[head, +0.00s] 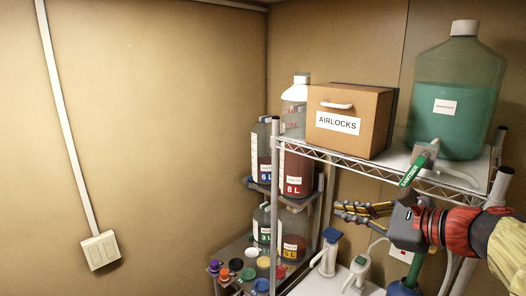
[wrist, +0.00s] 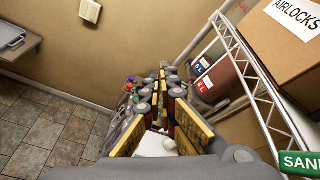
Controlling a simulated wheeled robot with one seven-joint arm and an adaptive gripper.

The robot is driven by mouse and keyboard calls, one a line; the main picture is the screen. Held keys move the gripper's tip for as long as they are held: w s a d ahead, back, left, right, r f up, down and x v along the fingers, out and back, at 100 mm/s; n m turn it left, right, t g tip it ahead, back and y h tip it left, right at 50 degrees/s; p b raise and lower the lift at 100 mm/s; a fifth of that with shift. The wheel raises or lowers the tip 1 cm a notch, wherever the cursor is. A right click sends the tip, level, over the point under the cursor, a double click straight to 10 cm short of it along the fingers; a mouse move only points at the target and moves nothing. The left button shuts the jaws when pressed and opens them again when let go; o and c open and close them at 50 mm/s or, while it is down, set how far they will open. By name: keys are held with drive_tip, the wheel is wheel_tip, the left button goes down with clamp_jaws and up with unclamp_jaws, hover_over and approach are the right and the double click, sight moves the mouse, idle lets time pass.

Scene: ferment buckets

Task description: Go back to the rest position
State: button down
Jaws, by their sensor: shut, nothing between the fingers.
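My gripper (head: 362,209) is at the right of the head view, in front of the wire rack and a little below its top shelf. Its fingers point left and are closed together with nothing between them. In the wrist view my gripper (wrist: 163,80) reaches away from the camera with its fingertips together. My arm, with a red joint and a yellow sleeve, comes in from the right edge of the head view.
The wire shelf (head: 385,166) holds an AIRLOCKS box (head: 349,120) and a large jug of green liquid (head: 455,95). A green SANITISER label (head: 413,170) hangs close to my wrist. The left wall area is open.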

drive_tip(key=s+f+n+g+h+b, duration=0.2)
drive_tip(key=s+f+n+b, duration=0.5)
drive_tip(key=f, duration=0.8)
drive_tip(key=s+f+n+g+h+b, duration=0.2)
drive_tip(key=s+f+n+h+b, duration=0.2)
drive_tip(key=f, duration=1.1)
drive_tip(key=s+f+n+g+h+b, duration=0.1)
drive_tip(key=s+f+n+h+b, duration=0.1)
drive_tip(key=s+f+n+b, duration=0.8)
wheel_tip(320, 180, down, 6)
drive_tip(key=s+b, duration=0.1)
drive_tip(key=b, duration=0.3)
drive_tip(key=shift+s+g+h, duration=0.15)
drive_tip(key=shift+g+h, duration=0.25)
